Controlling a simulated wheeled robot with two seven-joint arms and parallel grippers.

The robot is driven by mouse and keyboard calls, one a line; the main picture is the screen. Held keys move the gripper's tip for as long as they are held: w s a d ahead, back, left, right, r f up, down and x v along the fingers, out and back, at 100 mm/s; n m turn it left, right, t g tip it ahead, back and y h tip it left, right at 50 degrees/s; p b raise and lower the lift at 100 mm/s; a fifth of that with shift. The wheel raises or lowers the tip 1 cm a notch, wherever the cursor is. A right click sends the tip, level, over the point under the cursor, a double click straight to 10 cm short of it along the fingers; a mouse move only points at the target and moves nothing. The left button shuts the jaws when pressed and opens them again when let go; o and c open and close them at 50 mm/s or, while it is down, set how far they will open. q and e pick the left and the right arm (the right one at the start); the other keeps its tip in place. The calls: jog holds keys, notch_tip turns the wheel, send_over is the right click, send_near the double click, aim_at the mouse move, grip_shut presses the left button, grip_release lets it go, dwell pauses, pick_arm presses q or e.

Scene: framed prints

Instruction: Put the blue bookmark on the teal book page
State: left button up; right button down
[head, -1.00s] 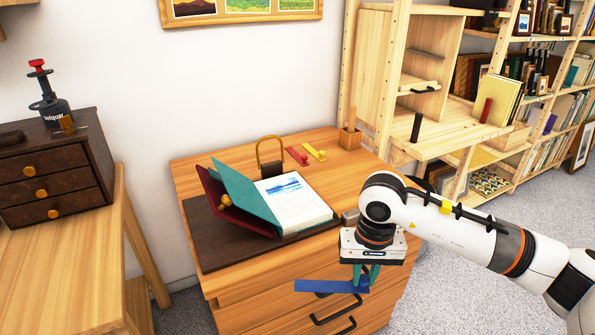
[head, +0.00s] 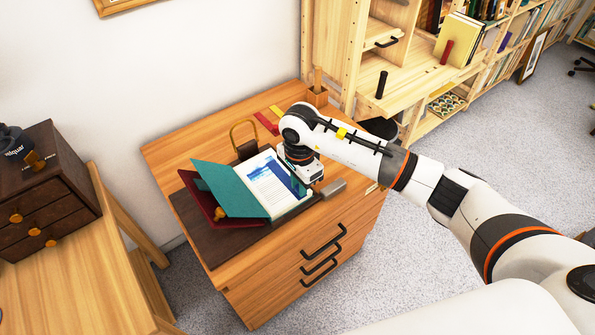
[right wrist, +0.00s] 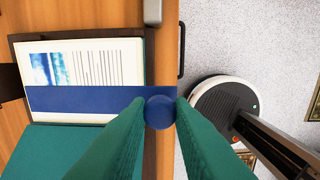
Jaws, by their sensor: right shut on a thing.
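The open book with a teal cover (head: 228,190) lies on a dark mat on the drawer cabinet, its white page (head: 268,190) facing up. My right gripper (head: 303,187) is at the page's right edge. In the right wrist view its teal fingers (right wrist: 161,108) are shut on the round blue knob at one end of the blue bookmark (right wrist: 85,99). The bookmark stretches flat across the printed page (right wrist: 100,62), beside the teal cover. I cannot tell whether it touches the page. In the head view the arm partly hides it. My left gripper is not in view.
A grey block (head: 333,188) sits close to the book's right side. A brass arch (head: 243,134) and red (head: 266,123) and yellow strips lie behind the book. A dark drawer box (head: 42,190) stands on the left table, and shelves are at back right.

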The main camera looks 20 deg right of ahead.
jog(key=shift+f, duration=0.1)
jog(key=shift+f+b, duration=0.2)
jog(key=shift+b, duration=0.35)
notch_tip(320, 180, down, 7)
jog(key=b, duration=0.6)
jog(key=shift+f+b, duration=0.15)
jog(key=shift+b, duration=0.2)
jog(key=c, duration=1.2)
grip_release()
notch_tip(320, 180, up, 12)
jog(key=shift+s+b, duration=0.1)
jog(key=shift+b, duration=0.35)
